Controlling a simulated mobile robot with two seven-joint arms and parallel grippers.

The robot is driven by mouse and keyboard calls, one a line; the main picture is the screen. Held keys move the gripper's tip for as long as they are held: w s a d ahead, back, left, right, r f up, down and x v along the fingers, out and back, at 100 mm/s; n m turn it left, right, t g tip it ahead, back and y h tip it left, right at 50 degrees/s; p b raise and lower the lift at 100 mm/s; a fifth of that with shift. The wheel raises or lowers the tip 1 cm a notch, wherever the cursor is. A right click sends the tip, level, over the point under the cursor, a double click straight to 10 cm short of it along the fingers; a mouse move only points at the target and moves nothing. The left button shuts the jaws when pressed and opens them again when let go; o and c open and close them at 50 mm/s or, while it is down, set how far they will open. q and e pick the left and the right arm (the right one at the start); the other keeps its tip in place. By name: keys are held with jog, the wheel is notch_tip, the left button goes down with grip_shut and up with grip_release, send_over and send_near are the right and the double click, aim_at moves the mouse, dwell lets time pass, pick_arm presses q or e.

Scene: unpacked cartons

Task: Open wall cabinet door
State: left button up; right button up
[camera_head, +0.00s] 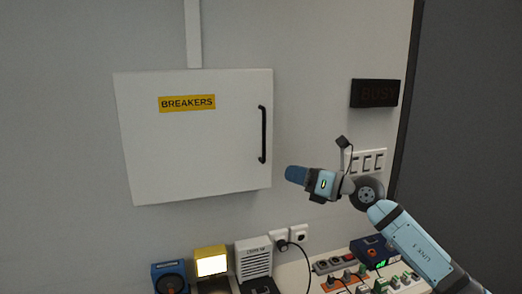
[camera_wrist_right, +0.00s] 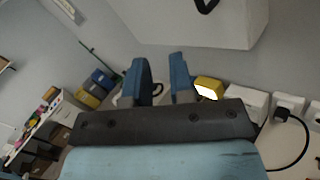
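A white wall cabinet (camera_head: 190,140) with a yellow "BREAKERS" label (camera_head: 187,103) hangs on the wall, its door shut. A black vertical bar handle (camera_head: 263,134) is near the door's right edge. My right gripper (camera_head: 290,173) is just right of and below the handle, apart from it. In the right wrist view the blue fingers of my right gripper (camera_wrist_right: 160,68) stand apart with nothing between them. That view shows part of the cabinet (camera_wrist_right: 225,28) and the end of the handle (camera_wrist_right: 206,5) at the top. My left gripper is not in view.
Below the cabinet are a lit yellow lamp (camera_head: 211,265), a blue device (camera_head: 170,277), a white speaker-like box (camera_head: 254,258) and plugged wall sockets (camera_head: 289,238). Switches (camera_head: 368,162) and a dark sign (camera_head: 374,93) are at the right. The wall before the door is clear.

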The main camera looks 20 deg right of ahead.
jog(key=w+d+r+n+t+h, duration=0.1)
jog(key=d+r+n+h, duration=0.15)
jog(key=r, duration=0.35)
jog(key=p, duration=0.3)
send_over(264, 158)
jog(key=shift+w+r+h, duration=0.1)
jog(key=shift+w+h, duration=0.15)
jog(key=shift+w, duration=0.05)
jog(key=shift+d, duration=0.1)
grip_shut()
